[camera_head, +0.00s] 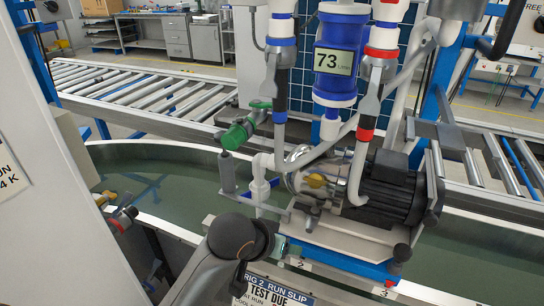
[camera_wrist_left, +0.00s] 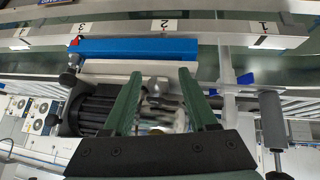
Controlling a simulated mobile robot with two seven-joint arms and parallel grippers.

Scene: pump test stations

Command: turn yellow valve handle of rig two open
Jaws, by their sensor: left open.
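The yellow valve handle (camera_head: 315,181) is small and sits low on the front of the pump rig, left of the black motor (camera_head: 393,188). A yellowish patch low between my fingers in the left wrist view may be the same handle, but it is too blurred to tell. The rig 2 sign (camera_head: 262,290) is at the bottom of the head view, partly behind my left arm. My left gripper (camera_wrist_left: 157,76) is open, with its two green fingers apart and nothing visibly held. In the head view my left wrist is below and left of the handle. My right gripper is out of view.
A grey upright post (camera_head: 227,171) stands left of the pump. The numbered front rail (camera_head: 330,272) runs below.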

